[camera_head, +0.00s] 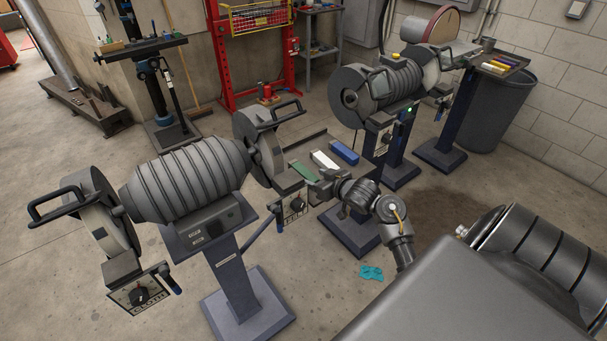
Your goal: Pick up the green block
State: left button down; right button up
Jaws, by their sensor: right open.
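The green block (303,171) lies at the left end of a row of blocks on a dark tray beside the grinder. A white block (324,160) and a blue block (344,152) lie to its right, farther back. My right gripper (318,184) is small in the view, just in front of the green block's near end. It is open; whether it touches the block cannot be told. My left gripper is not in view.
A grey grinding machine (192,180) on a stand is close on the left of the tray. Another grinder (385,88) stands behind on the right. A teal cloth (371,272) lies on the floor. A grey bin (497,110) stands by the wall.

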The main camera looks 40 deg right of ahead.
aim_at(307, 173)
jog(key=x, duration=0.5)
jog(key=shift+w, duration=0.15)
jog(key=shift+r, duration=0.1)
jog(key=c, duration=0.9)
jog(key=shift+c, duration=0.8)
jog(key=shift+r, duration=0.1)
